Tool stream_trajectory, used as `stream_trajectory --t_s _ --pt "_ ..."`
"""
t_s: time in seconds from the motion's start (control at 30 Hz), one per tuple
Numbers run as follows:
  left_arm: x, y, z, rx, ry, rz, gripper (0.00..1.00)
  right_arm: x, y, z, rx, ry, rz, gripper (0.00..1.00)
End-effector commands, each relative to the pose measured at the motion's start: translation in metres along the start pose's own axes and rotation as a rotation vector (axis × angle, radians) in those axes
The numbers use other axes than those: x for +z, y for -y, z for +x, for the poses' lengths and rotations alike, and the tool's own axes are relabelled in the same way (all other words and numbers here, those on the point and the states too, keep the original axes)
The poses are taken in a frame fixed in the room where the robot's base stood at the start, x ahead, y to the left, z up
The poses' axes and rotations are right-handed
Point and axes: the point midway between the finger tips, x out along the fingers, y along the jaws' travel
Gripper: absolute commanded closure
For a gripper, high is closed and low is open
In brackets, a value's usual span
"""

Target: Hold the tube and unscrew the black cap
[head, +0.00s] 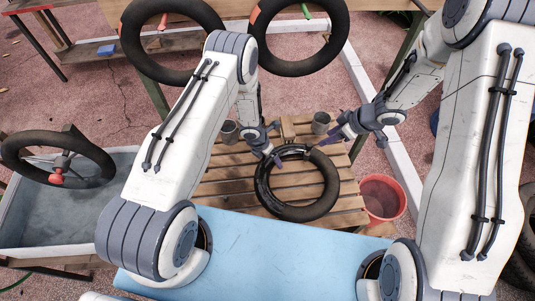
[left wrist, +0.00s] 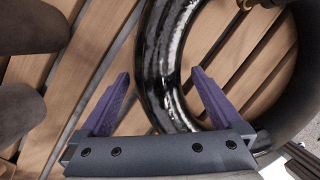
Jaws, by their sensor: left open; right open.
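The tube, a glossy black ring (head: 328,200), lies on a slatted wooden table. My left gripper (head: 277,160) is at the tube's upper left edge. In the left wrist view its purple fingers (left wrist: 160,73) stand open on either side of the tube (left wrist: 168,60), with gaps to both. My right gripper (head: 329,137) is open and empty, above the tube's upper right side and apart from it. A small brass-coloured part (left wrist: 246,4) shows at the top of the left wrist view. I cannot make out the black cap.
Two grey cups (head: 229,132) (head: 320,123) and a small wooden block (head: 288,128) stand at the table's far side. A red bucket (head: 382,198) is at right. A water trough (head: 35,215) is at left. Bare slats (head: 225,190) lie left of the tube.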

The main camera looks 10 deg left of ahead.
Motion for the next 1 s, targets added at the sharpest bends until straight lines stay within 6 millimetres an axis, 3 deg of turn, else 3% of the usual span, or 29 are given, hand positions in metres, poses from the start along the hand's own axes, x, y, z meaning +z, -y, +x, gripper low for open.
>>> stream_trajectory --t_s 0.3,0.37,0.57,0.6,1.0 --pt "-0.0002 0.0002 0.0033 0.0 0.0 0.0 0.0 0.0 0.0 0.0 0.0 0.0 0.0 0.5" --pt "-0.0002 0.0003 0.0032 0.0 0.0 0.0 0.19 0.0 0.0 0.0 0.0 0.0 0.0 0.5" --pt "-0.0001 0.0002 0.003 0.0 0.0 -0.001 0.96 0.0 0.0 0.0 0.0 0.0 0.0 0.5" --pt "-0.0001 0.0002 0.003 0.0 0.0 -0.001 1.0 0.0 0.0 0.0 0.0 0.0 0.0 0.5" --pt "0.0001 0.0001 0.0028 0.0 0.0 -0.001 1.0 0.0 0.0 -0.0001 0.0 0.0 0.0 0.5"
